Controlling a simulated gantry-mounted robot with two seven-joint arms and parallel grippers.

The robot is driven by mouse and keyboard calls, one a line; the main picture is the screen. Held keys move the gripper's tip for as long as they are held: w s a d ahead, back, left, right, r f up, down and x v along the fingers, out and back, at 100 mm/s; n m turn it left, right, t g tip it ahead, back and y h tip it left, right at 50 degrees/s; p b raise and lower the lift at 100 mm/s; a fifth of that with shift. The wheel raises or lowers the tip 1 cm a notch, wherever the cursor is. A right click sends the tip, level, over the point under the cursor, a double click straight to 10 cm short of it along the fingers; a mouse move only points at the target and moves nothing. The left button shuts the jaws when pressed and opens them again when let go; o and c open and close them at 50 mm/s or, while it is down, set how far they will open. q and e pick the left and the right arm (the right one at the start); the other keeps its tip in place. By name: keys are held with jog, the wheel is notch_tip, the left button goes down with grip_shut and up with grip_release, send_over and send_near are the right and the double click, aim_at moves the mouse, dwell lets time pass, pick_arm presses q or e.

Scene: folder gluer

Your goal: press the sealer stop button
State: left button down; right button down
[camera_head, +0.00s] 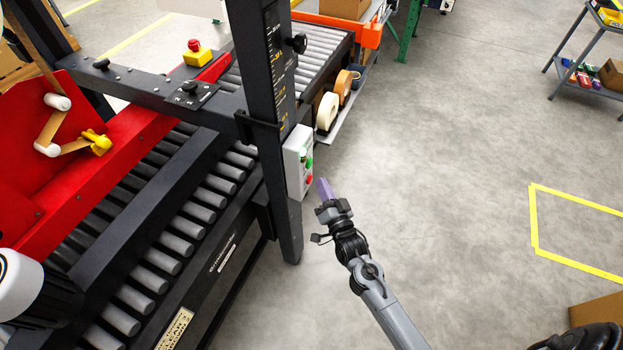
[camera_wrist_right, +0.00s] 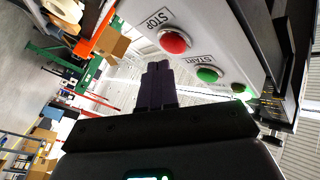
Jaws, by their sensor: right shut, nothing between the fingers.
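The sealer's control box (camera_head: 298,150) is a light grey box on the black upright post. Its red stop button (camera_head: 309,180) sits low on the face, below a green button (camera_head: 306,160). In the right wrist view the red stop button (camera_wrist_right: 173,41) is labelled STOP, and the green start button (camera_wrist_right: 208,75) is labelled START. My right gripper (camera_head: 324,187) is shut and empty, just right of the box and apart from it. In the right wrist view its purple fingertips (camera_wrist_right: 158,68) appear just below the stop button in the picture. My left gripper is not in view.
Tape rolls (camera_head: 327,111) sit on a shelf behind the box. The roller conveyor (camera_head: 170,240) is left of the post.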

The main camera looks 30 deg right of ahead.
jog(key=shift+w+a, duration=0.1)
jog(key=shift+w, duration=0.05)
dwell(0.5)
jog(key=shift+w+a, duration=0.15)
jog(key=shift+w, duration=0.1)
dwell(0.5)
jog(key=shift+w+a, duration=0.15)
jog(key=shift+w, duration=0.05)
dwell(0.3)
jog(key=shift+s+p, duration=0.15)
jog(key=shift+p, duration=0.15)
jog(key=shift+s+d+p, duration=0.35)
jog(key=shift+s, duration=0.1)
